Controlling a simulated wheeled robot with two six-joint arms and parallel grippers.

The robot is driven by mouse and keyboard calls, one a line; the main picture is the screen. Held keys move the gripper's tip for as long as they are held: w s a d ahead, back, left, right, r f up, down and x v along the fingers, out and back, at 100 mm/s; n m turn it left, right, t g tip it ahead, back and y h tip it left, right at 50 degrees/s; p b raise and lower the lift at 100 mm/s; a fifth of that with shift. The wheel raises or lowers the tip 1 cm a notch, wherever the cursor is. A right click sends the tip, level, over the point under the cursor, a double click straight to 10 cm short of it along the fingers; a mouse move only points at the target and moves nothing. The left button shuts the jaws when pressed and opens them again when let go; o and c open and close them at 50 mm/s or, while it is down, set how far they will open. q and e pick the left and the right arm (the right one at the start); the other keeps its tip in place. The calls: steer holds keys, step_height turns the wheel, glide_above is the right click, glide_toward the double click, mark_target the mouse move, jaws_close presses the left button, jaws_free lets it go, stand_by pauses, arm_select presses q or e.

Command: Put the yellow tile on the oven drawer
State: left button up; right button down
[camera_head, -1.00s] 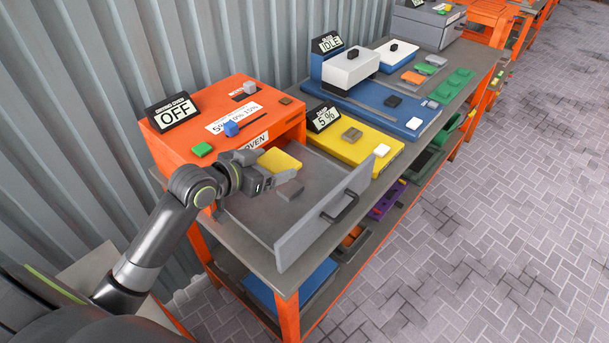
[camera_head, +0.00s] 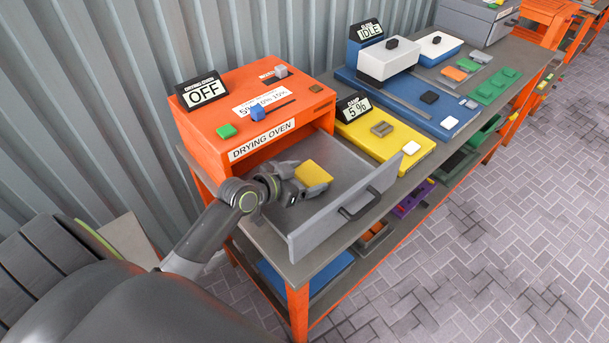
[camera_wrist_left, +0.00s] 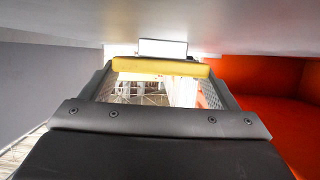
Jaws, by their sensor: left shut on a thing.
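The yellow tile (camera_head: 313,173) is held in my left gripper (camera_head: 306,182), over the inside of the open oven drawer (camera_head: 347,155). In the left wrist view the tile (camera_wrist_left: 160,67) spans the gap between the two fingertips (camera_wrist_left: 160,72). The drawer is grey with a dark handle and is pulled out of the orange drying oven (camera_head: 255,105). A grey drawer surface lies close to the tile in the wrist view. I cannot tell whether the tile touches the drawer floor. My right gripper is out of view.
The oven sign reads OFF. A yellow machine (camera_head: 385,135) and a blue machine (camera_head: 415,105) stand to the right on the same bench. The corrugated wall (camera_head: 120,80) is behind. The paved floor at the right is clear.

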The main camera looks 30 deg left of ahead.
arm_select(q)
steer(key=o, duration=0.9)
steer(key=shift+r, duration=0.15)
steer(key=shift+s+a, duration=0.15)
steer(key=shift+s, duration=0.15)
steer(key=v, duration=1.1)
steer(key=shift+s+r, duration=0.1)
steer(key=shift+s, duration=0.1)
